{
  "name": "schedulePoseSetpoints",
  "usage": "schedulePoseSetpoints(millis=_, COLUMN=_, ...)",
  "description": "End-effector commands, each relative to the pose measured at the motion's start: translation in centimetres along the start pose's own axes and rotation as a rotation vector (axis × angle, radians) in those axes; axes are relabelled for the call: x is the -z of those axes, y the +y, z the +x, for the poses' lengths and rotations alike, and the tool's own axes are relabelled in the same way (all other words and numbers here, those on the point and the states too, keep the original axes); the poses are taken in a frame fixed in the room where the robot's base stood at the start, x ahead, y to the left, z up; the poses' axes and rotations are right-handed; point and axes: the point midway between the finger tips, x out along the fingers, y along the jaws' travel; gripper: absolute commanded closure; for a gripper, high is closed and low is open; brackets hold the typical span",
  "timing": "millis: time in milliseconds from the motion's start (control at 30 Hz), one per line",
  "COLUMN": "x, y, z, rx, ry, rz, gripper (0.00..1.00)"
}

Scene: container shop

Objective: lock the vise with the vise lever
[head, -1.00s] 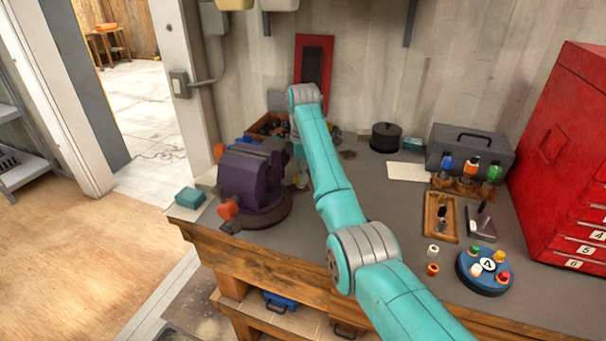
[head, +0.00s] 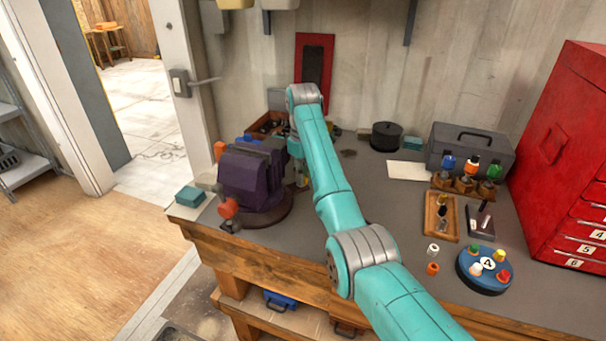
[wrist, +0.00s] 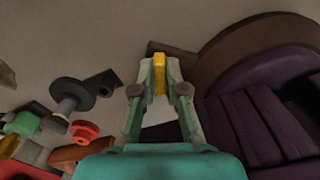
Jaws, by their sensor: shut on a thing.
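The purple vise (head: 250,180) stands on its round brown base at the bench's left end. Orange-red knobs show on its left side, one upper (head: 219,150) and one lower (head: 228,208). In the wrist view the vise (wrist: 245,125) fills the right side, beside its base (wrist: 235,45). My gripper (wrist: 160,75) is shut on a yellow piece (wrist: 160,74), close beside the base. I cannot tell whether this piece is part of the vise lever. In the head view the gripper is hidden behind my arm and the vise.
A brown bin (head: 268,126) of parts stands behind the vise; a teal box (head: 190,196) sits at the bench's left corner. A black pot (head: 385,137), grey toolbox (head: 470,150) and red cabinet (head: 570,150) stand right. Loose parts (wrist: 70,100) lie left in the wrist view.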

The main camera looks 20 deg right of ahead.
Motion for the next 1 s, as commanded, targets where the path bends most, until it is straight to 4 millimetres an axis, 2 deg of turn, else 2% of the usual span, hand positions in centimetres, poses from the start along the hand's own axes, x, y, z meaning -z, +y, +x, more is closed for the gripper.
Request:
schedulePoseSetpoints(millis=300, x=0.06, y=0.00, z=-0.13, rx=-0.002, ry=0.002, rz=0.096, gripper=1.00)
schedulePoseSetpoints(millis=767, x=0.09, y=0.02, z=-0.17, rx=-0.003, ry=0.004, rz=0.108, gripper=1.00)
schedulePoseSetpoints(millis=800, x=0.10, y=0.02, z=-0.17, rx=-0.003, ry=0.004, rz=0.108, gripper=0.83)
schedulePoseSetpoints(millis=867, x=0.09, y=0.02, z=-0.15, rx=-0.003, ry=0.004, rz=0.108, gripper=0.68)
schedulePoseSetpoints(millis=900, x=0.08, y=0.01, z=-0.14, rx=-0.002, ry=0.004, rz=0.108, gripper=0.62)
schedulePoseSetpoints(millis=1000, x=0.07, y=0.00, z=-0.09, rx=-0.002, ry=0.003, rz=0.107, gripper=0.62)
